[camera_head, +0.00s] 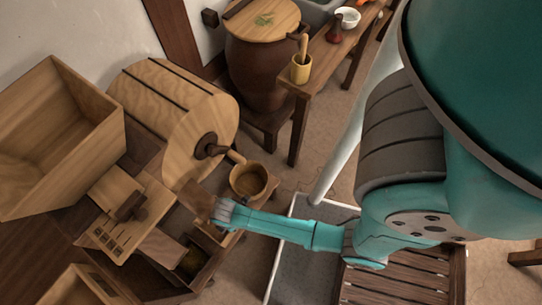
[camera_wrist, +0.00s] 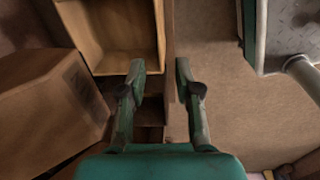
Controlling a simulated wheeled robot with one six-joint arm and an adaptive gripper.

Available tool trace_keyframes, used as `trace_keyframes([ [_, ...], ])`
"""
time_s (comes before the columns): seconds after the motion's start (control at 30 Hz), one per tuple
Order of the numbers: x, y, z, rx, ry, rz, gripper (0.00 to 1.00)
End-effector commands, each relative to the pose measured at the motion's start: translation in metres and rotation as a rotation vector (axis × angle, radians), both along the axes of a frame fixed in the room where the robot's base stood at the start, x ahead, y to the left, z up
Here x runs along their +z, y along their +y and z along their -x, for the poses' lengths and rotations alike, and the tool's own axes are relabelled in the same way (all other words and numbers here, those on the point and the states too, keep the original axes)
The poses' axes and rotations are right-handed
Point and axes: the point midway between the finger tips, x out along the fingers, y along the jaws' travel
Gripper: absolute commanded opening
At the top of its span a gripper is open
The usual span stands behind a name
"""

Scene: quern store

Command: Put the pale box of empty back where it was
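A large pale wooden box (camera_head: 92,95), open at the top, stands at the left in the head view; the part of its inside that shows is bare. A second pale open box (camera_head: 62,292) is partly cut off at the bottom left. I cannot tell which one the task means. My gripper (camera_head: 218,210) is at the right side of the wooden machine, low near its frame. In the wrist view my gripper (camera_wrist: 160,72) has its fingers apart with nothing held between them. An open wooden box (camera_wrist: 112,62) with a bare inside lies just ahead and left of the fingers.
A wooden drum (camera_head: 170,105) with a crank stands beside the large box. A small round bowl (camera_head: 250,181) sits near my gripper. A grey-lined tray (camera_head: 300,262) and wooden slats (camera_head: 400,285) lie to the right.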

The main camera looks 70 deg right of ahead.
Motion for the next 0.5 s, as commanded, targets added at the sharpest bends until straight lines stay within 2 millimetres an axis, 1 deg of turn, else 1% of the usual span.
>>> trace_keyframes([
  [0.03, 0.000, 0.000, 0.012, -0.032, -0.028, -0.004, 0.33],
  [0.13, 0.007, -0.001, 0.032, -0.124, -0.122, -0.019, 0.33],
  [0.27, 0.027, -0.001, 0.058, -0.258, -0.263, -0.058, 0.33],
  [0.37, 0.050, -0.001, 0.076, -0.359, -0.368, -0.101, 0.33],
  [0.47, 0.078, -0.001, 0.094, -0.456, -0.471, -0.154, 0.33],
  [0.5, 0.091, -0.001, 0.100, -0.494, -0.511, -0.179, 0.33],
])
